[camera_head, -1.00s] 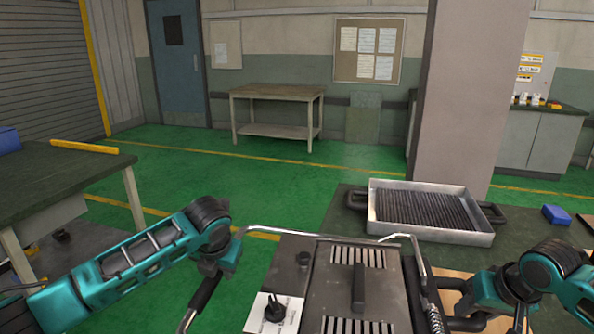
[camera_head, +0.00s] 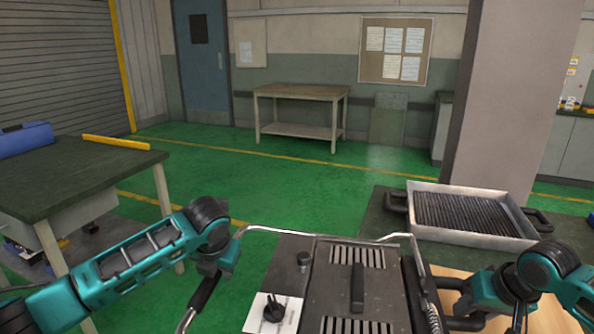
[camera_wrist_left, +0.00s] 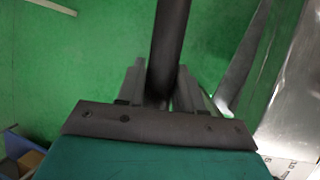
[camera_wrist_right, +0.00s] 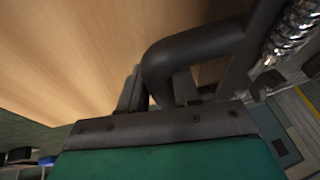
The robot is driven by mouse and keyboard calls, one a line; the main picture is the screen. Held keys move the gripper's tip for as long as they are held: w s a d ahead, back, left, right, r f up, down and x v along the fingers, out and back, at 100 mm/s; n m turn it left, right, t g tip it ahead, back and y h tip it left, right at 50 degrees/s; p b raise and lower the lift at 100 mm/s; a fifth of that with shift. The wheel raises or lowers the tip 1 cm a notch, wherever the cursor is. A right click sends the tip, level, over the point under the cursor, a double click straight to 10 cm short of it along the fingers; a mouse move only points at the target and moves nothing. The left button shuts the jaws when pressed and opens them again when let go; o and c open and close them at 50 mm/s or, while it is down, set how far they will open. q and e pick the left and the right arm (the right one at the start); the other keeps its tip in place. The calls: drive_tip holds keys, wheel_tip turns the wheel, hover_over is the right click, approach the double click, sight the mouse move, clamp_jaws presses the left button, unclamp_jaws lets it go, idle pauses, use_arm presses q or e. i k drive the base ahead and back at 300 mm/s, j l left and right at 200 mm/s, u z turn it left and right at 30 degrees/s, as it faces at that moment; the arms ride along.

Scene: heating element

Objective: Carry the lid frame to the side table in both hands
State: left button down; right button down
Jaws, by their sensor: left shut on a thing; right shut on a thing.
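The lid frame (camera_head: 332,290) is a dark metal plate with vent slots, a raised black bar and a bent metal rail. It fills the bottom middle of the head view, between my arms. My left gripper (camera_head: 214,272) is shut on a dark round grip bar at its left; the bar stands between the fingers in the left wrist view (camera_wrist_left: 165,50). My right gripper (camera_head: 456,300) is shut on a black looped handle at its right, which also shows in the right wrist view (camera_wrist_right: 195,50). A table with a dark green top (camera_head: 70,178) stands at the left.
A yellow bar (camera_head: 116,142) and a blue object (camera_head: 25,140) lie on the left table. A metal tray with dark ribs (camera_head: 470,236) sits on a dark worktop at the right, near a pillar (camera_head: 510,100). A wooden table (camera_head: 300,92) stands far back. Green floor between is clear.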

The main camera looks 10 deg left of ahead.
sight(59, 177)
drive_tip(key=i+j+u, duration=0.2)
drive_tip(key=j, duration=0.2)
drive_tip(key=j+u, duration=0.2)
drive_tip(key=j, duration=0.25)
drive_tip(key=i+j+u, duration=0.2)
drive_tip(key=j, duration=0.15)
drive_tip(key=i+j+u, duration=0.2)
drive_tip(key=i+u, duration=0.3)
drive_tip(key=i, duration=0.35)
drive_tip(key=i+l+u, duration=0.1)
drive_tip(key=i+u, duration=0.35)
drive_tip(key=i, duration=0.35)
